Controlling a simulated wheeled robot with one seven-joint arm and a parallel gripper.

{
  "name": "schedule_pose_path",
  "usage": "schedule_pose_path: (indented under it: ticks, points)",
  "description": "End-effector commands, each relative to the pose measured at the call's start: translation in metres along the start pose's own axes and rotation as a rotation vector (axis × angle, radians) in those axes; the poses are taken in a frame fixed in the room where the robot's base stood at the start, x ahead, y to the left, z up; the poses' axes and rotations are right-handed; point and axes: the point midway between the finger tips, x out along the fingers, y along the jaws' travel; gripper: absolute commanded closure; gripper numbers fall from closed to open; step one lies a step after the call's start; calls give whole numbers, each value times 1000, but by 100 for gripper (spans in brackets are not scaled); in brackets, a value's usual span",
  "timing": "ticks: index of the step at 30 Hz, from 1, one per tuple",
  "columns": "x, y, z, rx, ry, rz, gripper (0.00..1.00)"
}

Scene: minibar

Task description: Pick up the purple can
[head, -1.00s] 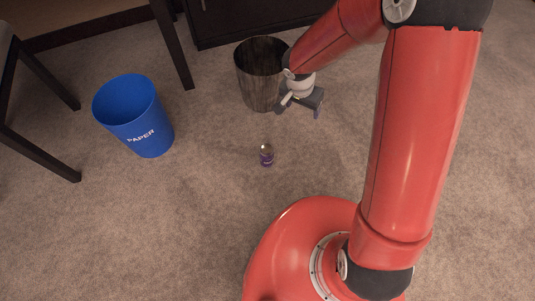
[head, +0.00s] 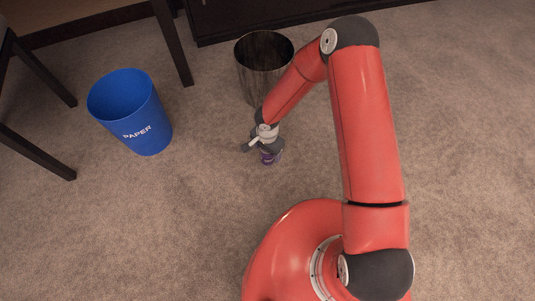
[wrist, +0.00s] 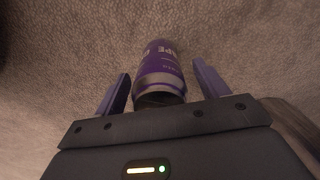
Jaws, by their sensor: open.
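The purple can (wrist: 160,70) has a silver rim and pale lettering. In the wrist view it lies in the gap between the two fingers of my gripper (wrist: 162,92), with space on both sides. In the head view the can (head: 268,158) stands on the carpet, its top hidden by my gripper (head: 266,147). The gripper is open, low over the can, and not closed on it. The fingertips are hard to make out in the head view.
A blue paper bin (head: 131,112) stands to the left of the can. A dark metal bin (head: 258,72) stands behind it, close to my forearm. Dark furniture legs (head: 172,42) are at the upper left. The carpet (head: 190,220) in front and to the left is clear.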

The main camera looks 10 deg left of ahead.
Motion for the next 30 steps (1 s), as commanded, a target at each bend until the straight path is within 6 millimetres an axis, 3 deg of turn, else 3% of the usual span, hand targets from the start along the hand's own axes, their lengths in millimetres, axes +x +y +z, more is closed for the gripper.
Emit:
schedule_pose_path:
  ticks: [3,10,21,30]
  points:
    - [10,0,0,0,0,0,27]
    - [10,0,0,0,1,0,27]
    - [10,0,0,0,1,0,74]
    - [8,0,0,0,1,0,74]
